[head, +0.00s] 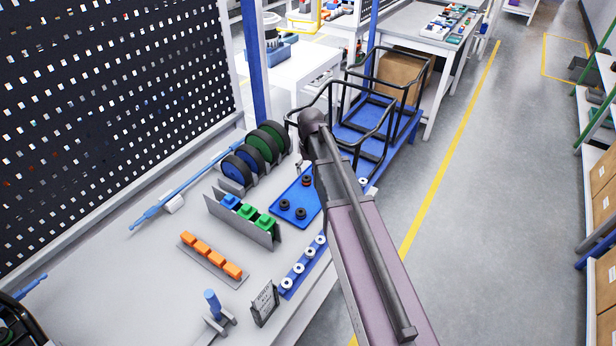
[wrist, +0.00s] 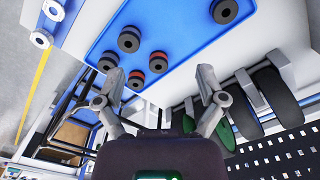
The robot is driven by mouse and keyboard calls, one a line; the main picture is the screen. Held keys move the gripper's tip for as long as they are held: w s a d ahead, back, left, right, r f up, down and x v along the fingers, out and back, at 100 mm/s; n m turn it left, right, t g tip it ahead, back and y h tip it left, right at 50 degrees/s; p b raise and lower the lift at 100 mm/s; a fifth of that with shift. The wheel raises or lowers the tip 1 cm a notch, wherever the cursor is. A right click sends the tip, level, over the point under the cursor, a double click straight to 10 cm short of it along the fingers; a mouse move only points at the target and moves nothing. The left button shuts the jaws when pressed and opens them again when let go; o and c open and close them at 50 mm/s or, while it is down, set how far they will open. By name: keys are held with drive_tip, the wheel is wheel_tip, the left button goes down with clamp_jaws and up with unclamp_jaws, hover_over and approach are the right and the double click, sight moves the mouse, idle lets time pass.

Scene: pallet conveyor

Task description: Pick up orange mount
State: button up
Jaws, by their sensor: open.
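Several orange mounts (head: 210,255) stand in a row on a narrow grey strip (head: 208,268) on the grey worktable, in the lower left of the head view. No orange mount shows in the wrist view. My gripper (wrist: 161,73) is open and empty, with its two fingers spread wide over the edge of a blue tray (wrist: 180,30) holding several dark round parts (wrist: 158,62). In the head view my arm reaches over the tray's right side, right of the orange row, and the gripper itself is hidden.
A rack of green and blue blocks (head: 243,215) stands behind the orange row. Large wheels (head: 255,155) stand further back. White rings on a blue strip (head: 303,266), a small sign (head: 264,303) and a blue-handled tool (head: 213,305) are near the front. A black perforated panel (head: 110,100) borders the left.

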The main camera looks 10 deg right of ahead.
drive_tip(key=r+p, duration=0.1)
drive_tip(key=r, duration=0.1)
hover_over(307, 178)
drive_tip(key=shift+s+a+f, duration=0.1)
drive_tip(key=shift+s+a, duration=0.15)
drive_tip(key=shift+s, duration=0.05)
drive_tip(key=shift+f, duration=0.1)
wheel_tip(307, 178, down, 8)
drive_tip(key=b, duration=0.8)
drive_tip(key=shift+f, duration=0.25)
drive_tip(key=shift+f+b, duration=0.1)
drive_tip(key=shift+b, duration=0.25)
drive_tip(key=shift+d+f+b, duration=0.1)
drive_tip(key=shift+f+b, duration=2.35)
drive_tip(key=shift+f, duration=0.05)
drive_tip(key=c, duration=1.2)
